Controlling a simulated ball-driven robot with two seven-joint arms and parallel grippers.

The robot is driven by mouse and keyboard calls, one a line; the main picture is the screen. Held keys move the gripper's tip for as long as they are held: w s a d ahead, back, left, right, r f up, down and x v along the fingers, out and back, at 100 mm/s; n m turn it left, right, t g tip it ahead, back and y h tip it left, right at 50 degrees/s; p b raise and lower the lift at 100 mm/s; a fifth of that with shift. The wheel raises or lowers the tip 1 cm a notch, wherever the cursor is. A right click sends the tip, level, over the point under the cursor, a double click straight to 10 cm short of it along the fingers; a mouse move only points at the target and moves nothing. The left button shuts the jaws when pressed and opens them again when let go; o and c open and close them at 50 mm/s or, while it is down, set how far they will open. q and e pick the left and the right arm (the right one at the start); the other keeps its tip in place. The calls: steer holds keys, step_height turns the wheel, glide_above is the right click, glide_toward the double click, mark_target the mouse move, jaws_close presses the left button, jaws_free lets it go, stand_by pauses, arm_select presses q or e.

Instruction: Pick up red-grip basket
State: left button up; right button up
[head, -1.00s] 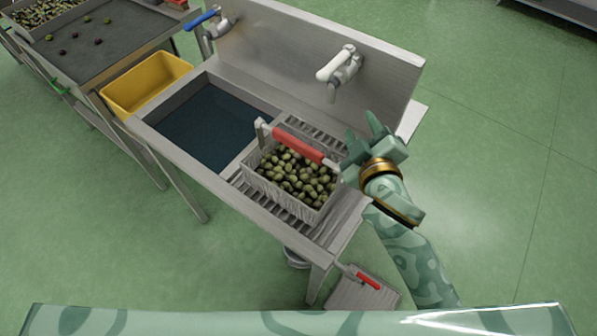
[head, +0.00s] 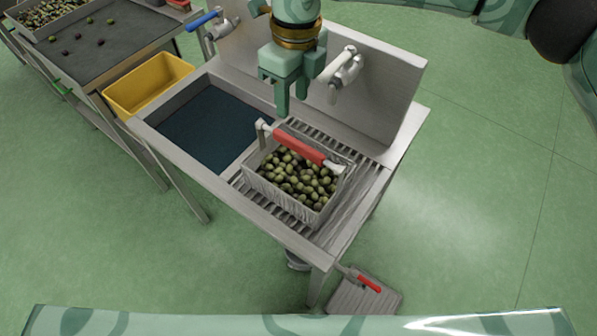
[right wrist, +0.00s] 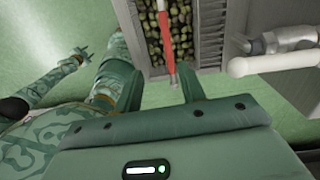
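The red-grip basket (head: 285,203) is a pale mesh basket full of green and dark olives, standing on the slatted drainboard right of the sink basin. Its red grip (head: 299,148) spans the top between two metal uprights. My right gripper (head: 292,106) is open and empty, fingers pointing down, just behind and above the grip in the head view. In the right wrist view the red grip (right wrist: 165,45) lies ahead, roughly in line with the gap between the fingers (right wrist: 162,88). My left gripper (right wrist: 82,56) shows small at the left there; its opening is unclear.
A white-lever tap (head: 346,70) stands close right of my right gripper, before the steel backsplash (head: 395,80). A blue-lever tap (head: 208,25) and yellow bin (head: 148,84) are left. A grey red-handled item (head: 360,293) is low beside the sink. Floor right is clear.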

mark_target(298, 142)
steer(key=shift+h, duration=0.3)
steer(key=f, duration=0.3)
steer(key=f+b, duration=0.1)
steer(key=f, duration=0.2)
steer(key=d+f, duration=0.1)
steer(key=f, duration=0.3)
steer(key=shift+w, duration=0.35)
step_height(298, 142, down, 6)
steer(key=shift+s+r+b, duration=0.1)
steer(key=shift+s+b, duration=0.05)
steer(key=shift+b, duration=0.5)
steer(key=shift+r, duration=0.1)
jaws_close()
